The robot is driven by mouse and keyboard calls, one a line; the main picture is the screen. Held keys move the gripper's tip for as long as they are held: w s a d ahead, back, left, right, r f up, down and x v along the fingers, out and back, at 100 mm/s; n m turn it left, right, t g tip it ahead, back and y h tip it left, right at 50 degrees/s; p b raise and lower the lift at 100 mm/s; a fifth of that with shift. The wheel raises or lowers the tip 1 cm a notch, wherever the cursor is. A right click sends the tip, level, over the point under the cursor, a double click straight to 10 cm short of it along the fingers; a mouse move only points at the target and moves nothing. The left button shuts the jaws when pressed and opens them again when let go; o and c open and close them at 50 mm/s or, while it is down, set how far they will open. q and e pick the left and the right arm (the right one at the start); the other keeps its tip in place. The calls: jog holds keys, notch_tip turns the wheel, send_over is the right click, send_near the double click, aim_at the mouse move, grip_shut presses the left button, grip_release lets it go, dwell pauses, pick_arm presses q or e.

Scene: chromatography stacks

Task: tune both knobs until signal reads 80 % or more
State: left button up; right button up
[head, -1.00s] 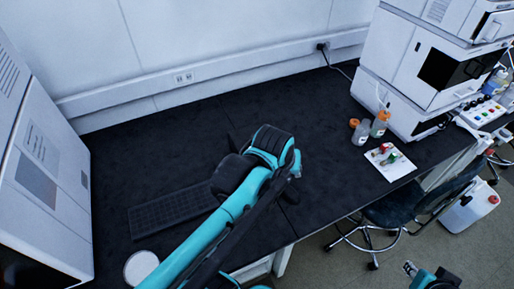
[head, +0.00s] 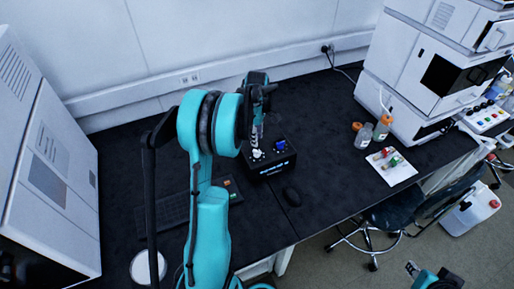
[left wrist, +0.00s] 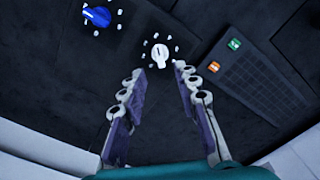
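A black box (head: 283,172) with a lit blue display (head: 271,168) stands on the bench; I cannot read its figures. On its top are a white knob (head: 257,154) and a blue knob (head: 281,146). In the left wrist view, the white knob (left wrist: 160,54) lies just beyond and between the fingertips, and the blue knob (left wrist: 97,16) is at the upper left. Each has a ring of pale marks. My left gripper (left wrist: 159,74) is open and empty above the white knob; it also shows in the head view (head: 257,138). My right gripper (head: 411,268) is low at the right, its fingers unclear.
A black keyboard (head: 165,218) lies left of the box, with green (left wrist: 235,44) and orange (left wrist: 214,66) patches beside it. Bottles (head: 382,128) and a white sheet (head: 399,174) are at the right. Bench between is clear.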

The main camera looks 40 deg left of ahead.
aim_at(257, 151)
pick_arm(q)
notch_tip(257, 151, down, 7)
jog(key=shift+r+b, duration=0.1)
jog(key=shift+b, duration=0.75)
grip_shut()
